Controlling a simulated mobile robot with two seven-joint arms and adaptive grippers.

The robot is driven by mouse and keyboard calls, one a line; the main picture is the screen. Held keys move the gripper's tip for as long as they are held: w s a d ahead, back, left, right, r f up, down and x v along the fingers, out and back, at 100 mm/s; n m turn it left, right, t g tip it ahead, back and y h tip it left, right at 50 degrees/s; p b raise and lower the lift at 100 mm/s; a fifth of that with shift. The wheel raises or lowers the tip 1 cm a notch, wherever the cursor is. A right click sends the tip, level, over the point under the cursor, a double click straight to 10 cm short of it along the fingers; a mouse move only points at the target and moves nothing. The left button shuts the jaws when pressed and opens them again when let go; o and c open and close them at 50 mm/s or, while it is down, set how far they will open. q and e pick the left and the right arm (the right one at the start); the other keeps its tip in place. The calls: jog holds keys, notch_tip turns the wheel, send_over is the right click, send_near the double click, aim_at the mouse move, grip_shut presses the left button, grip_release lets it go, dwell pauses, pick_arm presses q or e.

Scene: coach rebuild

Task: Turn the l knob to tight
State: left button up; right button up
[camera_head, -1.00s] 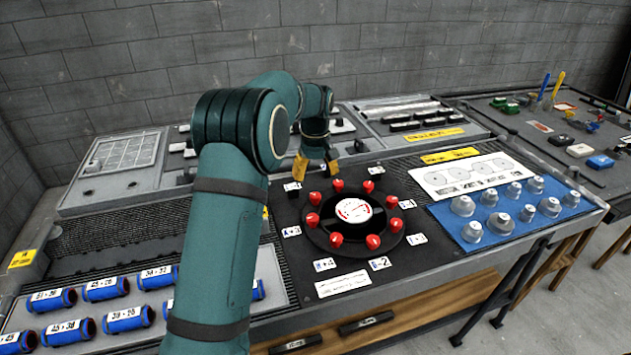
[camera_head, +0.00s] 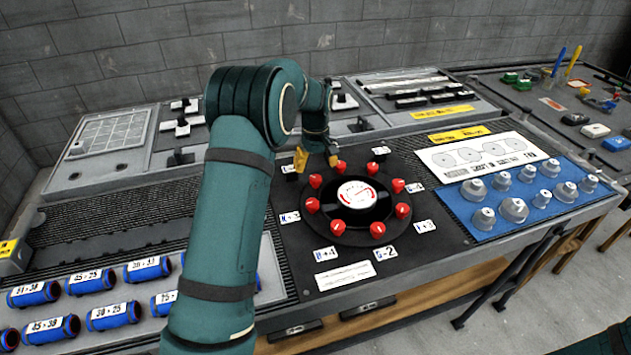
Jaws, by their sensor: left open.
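A round black fixture (camera_head: 357,229) with a white dial (camera_head: 357,194) in its middle carries a ring of several red knobs, among them a back-left knob (camera_head: 316,181) and a back knob (camera_head: 340,167). Small white cards with letters stand around it, such as a front card (camera_head: 386,253); I cannot tell which marks the l knob. My left gripper (camera_head: 317,161) is open, with yellow fingertips apart and pointing down at the back-left of the ring. It appears empty, close to these two knobs; contact cannot be told. My right gripper is not in view.
Blue labelled cylinders (camera_head: 110,315) lie at the front left. Grey knobs (camera_head: 514,210) stand on a blue mat (camera_head: 457,211) at the right. A raised grey panel (camera_head: 110,141) runs along the back. My left forearm hides part of the bench left of the ring.

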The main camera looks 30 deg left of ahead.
aim_at(316, 177)
pick_arm(q)
notch_tip(316, 177, down, 5)
jog(key=shift+f+b, duration=0.1)
jog(key=shift+b, duration=0.35)
grip_shut()
